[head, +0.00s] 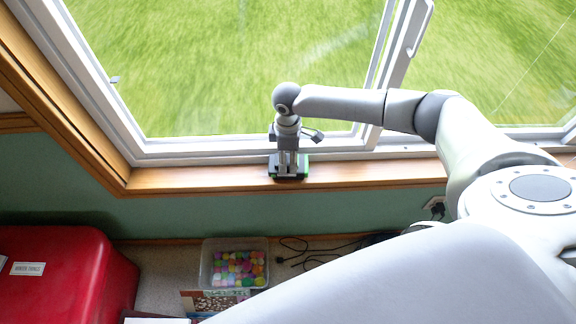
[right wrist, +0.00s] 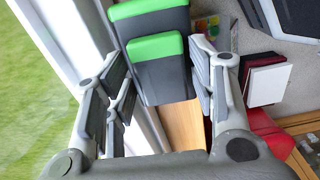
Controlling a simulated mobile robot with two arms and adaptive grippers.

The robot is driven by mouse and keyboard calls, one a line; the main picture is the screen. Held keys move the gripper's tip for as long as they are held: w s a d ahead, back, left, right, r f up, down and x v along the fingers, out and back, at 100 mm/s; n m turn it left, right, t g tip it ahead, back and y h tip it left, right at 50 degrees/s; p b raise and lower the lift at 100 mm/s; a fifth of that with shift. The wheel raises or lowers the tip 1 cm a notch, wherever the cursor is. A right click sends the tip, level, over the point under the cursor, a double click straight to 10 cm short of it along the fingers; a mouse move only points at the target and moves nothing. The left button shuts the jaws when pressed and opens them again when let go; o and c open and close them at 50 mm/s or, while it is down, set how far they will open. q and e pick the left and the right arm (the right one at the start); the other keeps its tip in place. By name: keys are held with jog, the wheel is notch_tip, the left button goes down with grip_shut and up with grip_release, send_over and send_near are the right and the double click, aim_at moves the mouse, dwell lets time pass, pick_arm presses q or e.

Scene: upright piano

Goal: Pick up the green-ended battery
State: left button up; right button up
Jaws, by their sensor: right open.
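The green-ended battery (head: 303,172) is a dark block with green on it, on the wooden window sill in the head view, partly hidden by my right gripper. In the right wrist view, a black block with a bright green end (right wrist: 156,46) shows between the finger pairs. A second, similar green-ended black shape (right wrist: 148,9) shows just behind it; I cannot tell whether it is a separate battery. My right gripper (head: 289,163) points down at the sill. In the right wrist view it (right wrist: 165,75) is open, with fingers on either side of the near block. My left gripper is not in view.
The window frame (head: 215,150) stands close behind the sill (head: 205,179). Below, on the floor, are a clear bin of colourful pieces (head: 235,264), dark cables (head: 320,250) and a red piece of furniture (head: 65,270). The sill is clear on both sides of the gripper.

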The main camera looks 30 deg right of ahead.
jog(key=shift+f, duration=0.15)
jog(key=c, duration=1.1)
